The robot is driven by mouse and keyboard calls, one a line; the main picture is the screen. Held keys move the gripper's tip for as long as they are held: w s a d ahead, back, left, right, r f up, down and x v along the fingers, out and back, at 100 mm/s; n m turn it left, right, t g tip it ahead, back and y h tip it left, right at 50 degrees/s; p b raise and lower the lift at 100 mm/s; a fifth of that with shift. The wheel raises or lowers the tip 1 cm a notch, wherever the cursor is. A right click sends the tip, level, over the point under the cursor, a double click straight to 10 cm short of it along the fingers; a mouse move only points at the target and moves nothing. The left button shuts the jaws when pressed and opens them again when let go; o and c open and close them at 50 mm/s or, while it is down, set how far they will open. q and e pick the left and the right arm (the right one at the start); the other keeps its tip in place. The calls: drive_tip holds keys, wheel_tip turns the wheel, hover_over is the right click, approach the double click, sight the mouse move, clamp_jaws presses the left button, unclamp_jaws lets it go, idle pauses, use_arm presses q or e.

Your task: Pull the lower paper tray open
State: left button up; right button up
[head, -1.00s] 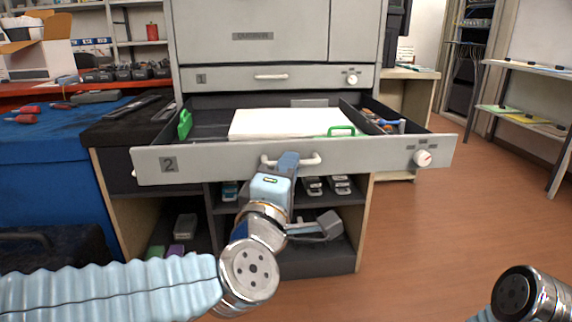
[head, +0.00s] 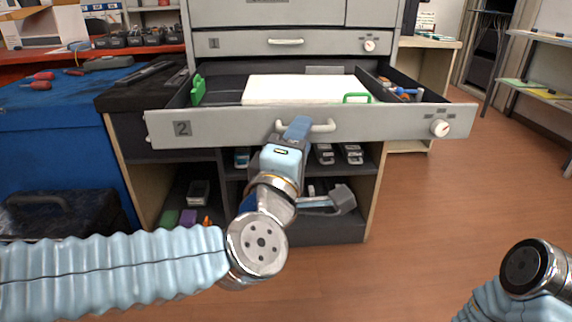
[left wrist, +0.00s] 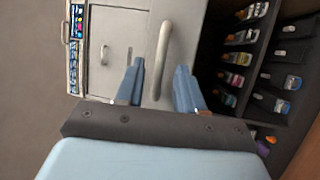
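The lower paper tray (head: 222,127), a grey drawer marked 2, stands pulled out from the cabinet, with a white paper stack (head: 300,88) inside. Its white bar handle (head: 325,127) is at the middle of the front. My left gripper (head: 297,128) is at this handle, covering its middle in the head view. In the left wrist view the two blue fingers (left wrist: 160,80) stand apart, one on each side of the handle (left wrist: 163,45), with gaps visible. Whether a finger touches it I cannot tell. My right gripper is out of view; only part of that arm shows at lower right.
The upper drawer (head: 245,43), marked 1, is shut above. Open shelves with cartridges (head: 351,153) lie below the tray. A blue-covered table (head: 60,160) stands at left, close to the tray's side. Open floor (head: 430,200) lies at right.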

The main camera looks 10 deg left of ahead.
use_arm(q)
drive_tip(key=s+a+f, duration=0.1)
drive_tip(key=s+f, duration=0.1)
drive_tip(key=s, duration=1)
drive_tip(key=shift+a+b, duration=0.2)
drive_tip(key=shift+b, duration=0.1)
